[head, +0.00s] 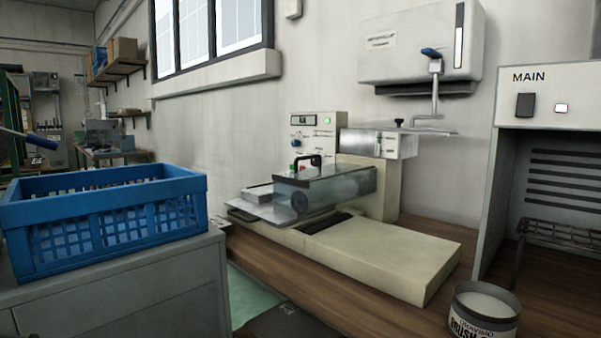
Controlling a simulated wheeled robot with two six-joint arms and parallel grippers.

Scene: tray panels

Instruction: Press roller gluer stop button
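The roller gluer (385,262) stands on the wooden bench in the middle of the head view. It is a cream machine with a clear cover (345,187) with a black handle over its roller. Its upright control panel (318,130) is at the back left and carries a green light (327,121), small switches and labels too small to read. A small red button (294,170) shows low on the panel, close to the cover's handle, with a bit of green beside it. The cover and handle hide part of the panel's lower area. Neither of my grippers is in view.
A blue crate (100,190) stands on a grey cabinet (130,285) at the left. A glue pot (484,308) sits at the front right. A grey booth marked MAIN (548,85) stands at the right. A wall unit (420,45) and a blue-handled lever (432,54) are above the gluer.

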